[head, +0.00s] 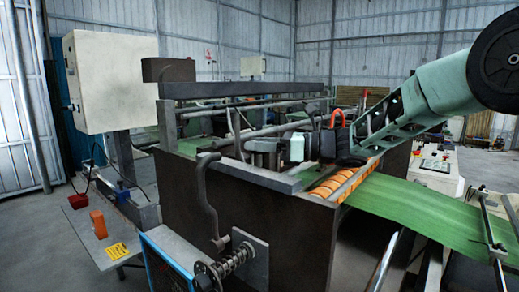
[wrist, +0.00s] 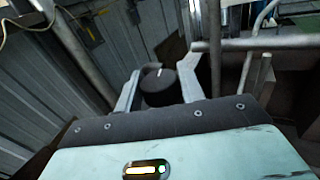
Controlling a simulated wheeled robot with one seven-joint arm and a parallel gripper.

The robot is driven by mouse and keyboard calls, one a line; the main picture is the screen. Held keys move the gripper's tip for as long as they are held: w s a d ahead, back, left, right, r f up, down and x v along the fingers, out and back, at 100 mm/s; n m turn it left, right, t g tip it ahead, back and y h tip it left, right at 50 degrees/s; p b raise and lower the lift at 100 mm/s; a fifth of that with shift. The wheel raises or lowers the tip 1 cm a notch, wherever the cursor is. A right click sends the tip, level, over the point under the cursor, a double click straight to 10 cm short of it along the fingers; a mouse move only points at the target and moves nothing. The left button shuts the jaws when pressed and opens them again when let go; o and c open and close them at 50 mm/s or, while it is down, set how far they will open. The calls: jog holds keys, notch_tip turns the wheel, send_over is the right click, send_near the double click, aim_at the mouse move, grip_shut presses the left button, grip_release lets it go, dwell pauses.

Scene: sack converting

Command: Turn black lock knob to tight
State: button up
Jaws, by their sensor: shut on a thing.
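The black lock knob (wrist: 161,90) is round and dark, with a short white mark on its top, and shows in the middle of the wrist view. My gripper (wrist: 162,72) has one pale finger on each side of it and is shut on it. The tight marking cannot be made out. In the head view my arm reaches in from the upper right to the top of the dark machine frame. The knob and fingertips cannot be made out clearly there.
A green sheet (head: 425,210) runs over an orange-striped roller (head: 340,182) below my arm. A crank handle (head: 207,195) and a spring (head: 235,262) stick out at the machine's front. A grey control box (head: 108,80) stands left. Metal bars lie close to my gripper.

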jog(key=shift+s+f+m+t+h+b, duration=0.15)
jog(key=shift+f+m+t+b, duration=0.4)
jog(key=shift+b, duration=1.1)
jog(key=shift+w+r+m+t+h+b, duration=0.2)
jog(key=shift+t+b, duration=0.65)
jog(key=shift+b, duration=0.75)
jog(key=m+t+h+b, duration=0.1)
jog(key=m+t+b, duration=0.1)
jog(key=b, duration=0.4)
jog(key=m+t+h+b, duration=0.2)
jog(key=t+b, duration=0.1)
jog(key=b, duration=0.2)
jog(key=shift+s+b, duration=0.2)
jog(key=shift+b, duration=0.2)
jog(key=m+t+h+b, duration=0.1)
jog(key=b, duration=0.1)
jog(key=m+t+h+b, duration=0.1)
jog(key=m+t+b, duration=0.1)
jog(key=b, duration=0.1)
jog(key=shift+r+h+b, duration=0.2)
jog(key=shift+h+b, duration=0.15)
jog(key=shift+a+r+m+t+h+b, duration=0.1)
jog(key=shift+m+t+h+b, duration=0.35)
jog(key=shift+t+h+b, duration=0.35)
jog(key=shift+m+t+h+b, duration=0.3)
jog(key=shift+m+h+b, duration=0.15)
jog(key=shift+b, duration=0.3)
